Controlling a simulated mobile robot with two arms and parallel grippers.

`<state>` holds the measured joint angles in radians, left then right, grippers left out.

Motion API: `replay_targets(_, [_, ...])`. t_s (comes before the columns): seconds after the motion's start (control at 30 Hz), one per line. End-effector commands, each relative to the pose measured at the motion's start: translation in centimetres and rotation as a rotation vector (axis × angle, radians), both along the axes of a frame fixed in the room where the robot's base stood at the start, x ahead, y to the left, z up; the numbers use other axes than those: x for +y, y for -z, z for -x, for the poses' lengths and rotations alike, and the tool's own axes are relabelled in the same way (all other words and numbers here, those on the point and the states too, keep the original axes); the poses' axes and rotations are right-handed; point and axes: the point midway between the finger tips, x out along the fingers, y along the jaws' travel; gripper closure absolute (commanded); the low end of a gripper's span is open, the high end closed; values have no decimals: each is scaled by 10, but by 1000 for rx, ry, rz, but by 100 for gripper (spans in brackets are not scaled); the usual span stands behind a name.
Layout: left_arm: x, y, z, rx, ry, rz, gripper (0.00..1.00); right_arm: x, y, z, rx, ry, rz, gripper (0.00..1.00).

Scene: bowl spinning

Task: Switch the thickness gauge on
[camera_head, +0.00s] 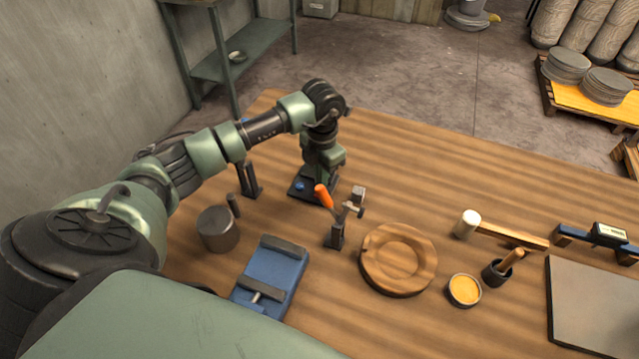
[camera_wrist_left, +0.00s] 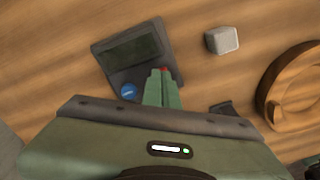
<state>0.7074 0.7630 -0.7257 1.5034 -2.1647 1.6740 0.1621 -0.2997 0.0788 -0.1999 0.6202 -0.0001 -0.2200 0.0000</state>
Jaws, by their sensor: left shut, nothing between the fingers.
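A dark box with a grey-green screen, which I take to be the thickness gauge (camera_wrist_left: 133,52), lies on the wooden table; the screen looks blank. It has a blue button (camera_wrist_left: 128,92) at its lower left. In the head view the gauge (camera_head: 299,187) is partly hidden under my left gripper (camera_head: 322,182). My left gripper (camera_wrist_left: 165,73) is shut and empty, pointing down at the gauge's right side. A small red spot (camera_wrist_left: 167,70) shows right at the fingertips, mostly hidden by them; I cannot tell whether they touch it. My right gripper is not in view.
An orange-handled clamp (camera_head: 337,225) stands close to the right of the gauge. A blue vise (camera_head: 270,278), a metal cylinder (camera_head: 217,230) and a round wooden piece (camera_head: 398,285) stand nearer. A mallet (camera_head: 510,237) and a blue tool with a small display (camera_head: 610,234) lie right.

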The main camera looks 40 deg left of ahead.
Motion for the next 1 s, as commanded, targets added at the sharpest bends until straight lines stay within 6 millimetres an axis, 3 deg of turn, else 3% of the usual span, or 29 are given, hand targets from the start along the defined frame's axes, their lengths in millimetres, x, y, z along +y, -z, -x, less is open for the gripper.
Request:
replay_targets(0.6, [0, -54, -1, -3, 1, 0, 100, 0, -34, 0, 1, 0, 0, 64])
replay_targets(1.0, [0, -57, -1, -3, 0, 1, 100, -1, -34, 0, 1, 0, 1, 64])
